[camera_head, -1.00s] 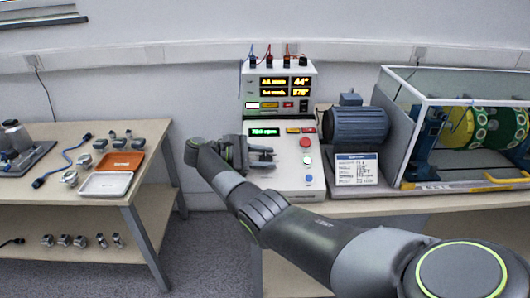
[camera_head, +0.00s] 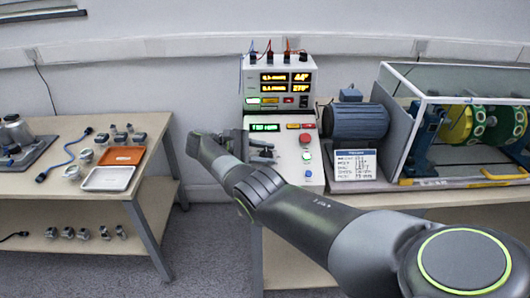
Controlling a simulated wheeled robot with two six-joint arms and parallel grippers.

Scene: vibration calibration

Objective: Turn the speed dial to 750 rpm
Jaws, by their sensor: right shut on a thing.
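The control box (camera_head: 312,176) stands on the right-hand bench with a sloped white front. Its green display (camera_head: 264,127) is lit, but the digits are too blurred to read surely. A red button (camera_head: 305,139) and lit buttons sit on the right of the panel. My right gripper (camera_head: 262,154) is at the left part of the panel, below the display, and is shut on the speed dial. The dial itself is hidden by the gripper and my forearm. My left gripper is not in view.
A meter box (camera_head: 287,75) with amber readouts and cables stands behind the control box. To the right are a motor (camera_head: 357,121), a placard (camera_head: 355,166) and a clear-walled rotor enclosure (camera_head: 398,104). A left table (camera_head: 62,187) holds an orange tray (camera_head: 122,156), a white tray (camera_head: 108,179) and sensors.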

